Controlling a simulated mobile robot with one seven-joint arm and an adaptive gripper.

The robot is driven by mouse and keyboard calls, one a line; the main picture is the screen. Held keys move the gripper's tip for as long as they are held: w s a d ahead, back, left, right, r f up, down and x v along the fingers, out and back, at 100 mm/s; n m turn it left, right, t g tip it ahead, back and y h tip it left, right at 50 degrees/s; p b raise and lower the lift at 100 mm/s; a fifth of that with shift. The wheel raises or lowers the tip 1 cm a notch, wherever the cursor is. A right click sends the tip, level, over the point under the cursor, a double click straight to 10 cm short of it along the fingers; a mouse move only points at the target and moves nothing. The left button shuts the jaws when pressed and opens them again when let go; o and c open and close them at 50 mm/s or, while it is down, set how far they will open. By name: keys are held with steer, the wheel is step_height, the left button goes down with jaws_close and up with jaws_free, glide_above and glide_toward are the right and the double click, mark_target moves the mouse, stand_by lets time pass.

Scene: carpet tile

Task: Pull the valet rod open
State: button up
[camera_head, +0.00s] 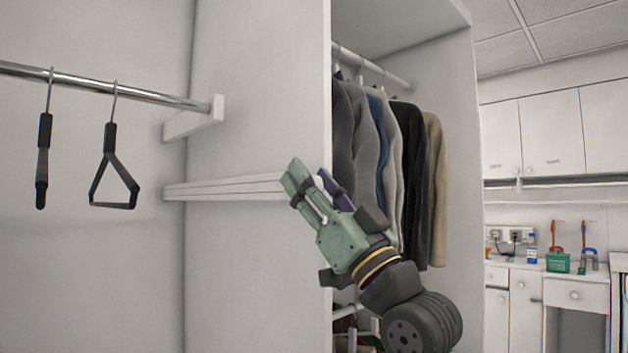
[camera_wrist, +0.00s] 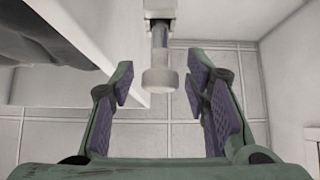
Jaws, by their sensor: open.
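The valet rod (camera_wrist: 158,79) shows in the wrist view as a short grey shaft with a pale round knob, hanging from a white mount at the top of the picture. My gripper (camera_wrist: 163,84) is open, with one purple-padded finger on each side of the knob and visible gaps to both. In the head view my gripper (camera_head: 311,174) points up and left in front of the white wardrobe panel. The rod is mostly hidden there by my fingers.
Several jackets (camera_head: 410,175) hang from a rail (camera_head: 370,64) inside the wardrobe, just right of my gripper. A white ledge (camera_head: 225,188) crosses the panel. A counter (camera_head: 575,275) stands far right.

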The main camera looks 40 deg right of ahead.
steer(key=shift+c, duration=0.4)
jaws_close()
stand_by(0.4)
